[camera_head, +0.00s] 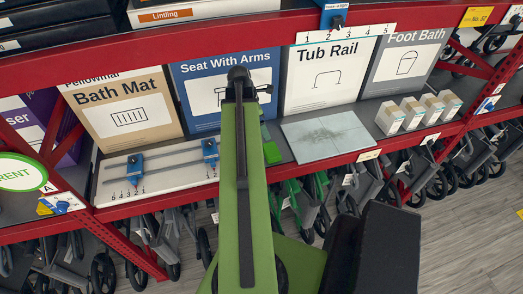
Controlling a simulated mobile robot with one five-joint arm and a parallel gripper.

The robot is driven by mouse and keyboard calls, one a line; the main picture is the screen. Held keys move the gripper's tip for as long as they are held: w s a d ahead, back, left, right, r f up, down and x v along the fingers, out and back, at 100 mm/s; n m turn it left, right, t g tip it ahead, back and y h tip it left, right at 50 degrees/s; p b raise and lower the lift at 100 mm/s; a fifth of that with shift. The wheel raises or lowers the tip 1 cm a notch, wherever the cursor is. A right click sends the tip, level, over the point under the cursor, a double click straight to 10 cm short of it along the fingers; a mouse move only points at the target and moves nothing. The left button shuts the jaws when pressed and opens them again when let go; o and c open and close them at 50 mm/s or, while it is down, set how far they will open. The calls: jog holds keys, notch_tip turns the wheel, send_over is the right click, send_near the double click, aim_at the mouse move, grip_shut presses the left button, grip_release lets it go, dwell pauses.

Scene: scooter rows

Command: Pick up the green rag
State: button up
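A flat, square, pale grey-green sheet (326,136) with darker mottling lies on the shelf, right of centre, in front of the Tub Rail box. It is the most rag-like thing in view, but I cannot be sure it is cloth. My green arm rises up the middle of the view and hides part of the shelf just left of the sheet. A small bright green piece shows at the arm's right edge; I cannot tell what it is. My gripper's fingers do not show.
A Bath Mat box (127,116), Seat With Arms box (200,115) and Tub Rail box (332,75) stand behind. A rail panel with blue sliders (210,152) lies left. Several small white boxes (413,112) stand right. A red shelf edge (420,136) runs in front, with scooters below.

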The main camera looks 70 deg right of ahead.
jog(key=b, duration=1.2)
send_over(271, 150)
jog(key=w, duration=0.1)
jog(key=f, duration=1.1)
jog(key=shift+w+a+f, duration=0.15)
jog(key=shift+a+f, duration=0.2)
jog(key=shift+f, duration=0.05)
jog(key=b+x, duration=0.5)
jog(key=shift+a+f, duration=0.2)
jog(key=shift+r, duration=0.2)
jog(key=c, duration=1.1)
